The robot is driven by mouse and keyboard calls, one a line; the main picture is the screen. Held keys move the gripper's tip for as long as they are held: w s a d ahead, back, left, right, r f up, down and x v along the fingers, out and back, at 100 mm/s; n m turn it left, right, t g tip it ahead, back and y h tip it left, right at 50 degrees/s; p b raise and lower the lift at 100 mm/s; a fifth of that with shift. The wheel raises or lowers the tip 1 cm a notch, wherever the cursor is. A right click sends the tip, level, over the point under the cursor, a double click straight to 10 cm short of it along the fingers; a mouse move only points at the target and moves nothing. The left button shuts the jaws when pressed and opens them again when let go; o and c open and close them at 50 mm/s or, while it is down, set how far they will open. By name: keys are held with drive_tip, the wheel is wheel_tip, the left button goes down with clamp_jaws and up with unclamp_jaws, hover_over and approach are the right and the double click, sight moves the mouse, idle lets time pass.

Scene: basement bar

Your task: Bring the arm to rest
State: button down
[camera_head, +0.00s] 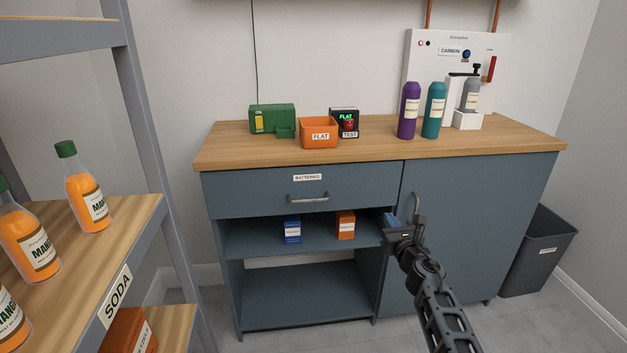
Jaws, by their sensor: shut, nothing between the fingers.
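My gripper (393,224) is in front of the blue-grey cabinet (470,225), near the right end of its upper open shelf. It is small in the picture and seen from behind. It is shut and empty. My dark arm reaches up to it from the lower right. The gripper appears close to the cabinet door handle (417,206), but I cannot tell whether they touch.
The drawer (265,192) marked BATTERIES looks shut. A blue box (292,230) and an orange box (346,226) stand on the shelf below it. An orange FLAT bin (319,134) and bottles (409,112) stand on top. A soda rack (150,215) is at left.

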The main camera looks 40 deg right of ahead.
drive_tip(key=shift+a, duration=0.1)
drive_tip(key=s+a+f+m+y+p, duration=0.1)
drive_tip(key=s+a+m+y, duration=0.1)
drive_tip(key=s+a+m, duration=0.5)
drive_tip(key=s+a+f+m+t+y, duration=0.15)
drive_tip(key=s+a, duration=0.35)
drive_tip(key=a, duration=0.7)
drive_tip(key=s+a+f+m+y+p, duration=0.15)
drive_tip(key=s+a+m, duration=0.3)
drive_tip(key=a, duration=0.45)
drive_tip(key=s+a+r+m+y, duration=0.1)
drive_tip(key=s+a+r+m, duration=0.3)
drive_tip(key=s, duration=0.3)
drive_tip(key=s+a+r+m+g+y+p, duration=0.1)
drive_tip(key=s+a+r+m+y, duration=0.1)
drive_tip(key=s+a+r+m, duration=0.3)
drive_tip(key=s+a+r+m+y, duration=0.2)
drive_tip(key=s+a+r+m, duration=0.2)
drive_tip(key=s+r+m, duration=0.3)
drive_tip(key=s+r, duration=0.1)
drive_tip(key=s, duration=0.3)
drive_tip(key=shift+a+r+g, duration=0.2)
drive_tip(key=shift+a+g, duration=0.15)
